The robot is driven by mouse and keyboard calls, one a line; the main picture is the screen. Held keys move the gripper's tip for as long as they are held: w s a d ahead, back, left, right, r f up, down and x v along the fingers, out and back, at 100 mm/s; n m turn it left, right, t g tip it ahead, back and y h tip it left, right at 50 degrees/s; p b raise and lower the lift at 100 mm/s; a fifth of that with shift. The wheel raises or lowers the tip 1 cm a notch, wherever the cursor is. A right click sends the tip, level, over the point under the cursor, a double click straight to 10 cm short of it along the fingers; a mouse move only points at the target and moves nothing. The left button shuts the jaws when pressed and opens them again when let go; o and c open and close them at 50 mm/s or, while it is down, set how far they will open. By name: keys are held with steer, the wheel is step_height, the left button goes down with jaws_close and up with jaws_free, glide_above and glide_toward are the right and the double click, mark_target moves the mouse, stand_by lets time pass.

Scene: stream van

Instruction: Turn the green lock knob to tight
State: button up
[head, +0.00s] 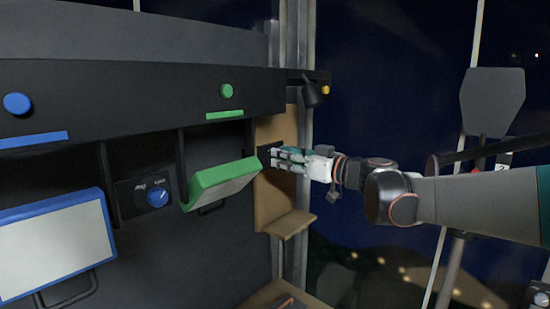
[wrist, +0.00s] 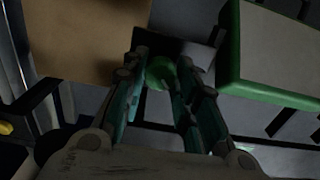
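The green lock knob (wrist: 160,72) sits on a dark panel (wrist: 195,52) in the wrist view, between my gripper's two fingertips. My gripper (wrist: 163,78) has its fingers apart, one on each side of the knob. Only a very narrow gap, if any, shows, so I cannot tell whether they press on it. In the head view my gripper (head: 272,158) reaches left to the panel between the green-framed flap and the tan board, and its fingers hide the knob. The knob's markings are not readable.
The tilted green-framed flap (head: 218,180) is close left of my gripper. A tan board (head: 275,195) with a small shelf (head: 289,224) lies behind and below it. A blue knob (head: 157,198) and blue-framed flap (head: 55,245) are farther left. A black lamp (head: 311,94) hangs above.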

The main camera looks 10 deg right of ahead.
steer(key=shift+c, duration=1.3)
steer(key=shift+m, duration=0.4)
steer(key=shift+w+d+f+m+b, duration=0.1)
steer(key=shift+m+b, duration=0.8)
steer(key=shift+m, duration=3.35)
steer(key=shift+d+f+m+b, duration=0.1)
steer(key=shift+m+b, duration=0.8)
steer(key=shift+m, duration=3.35)
steer(key=o, duration=1.1)
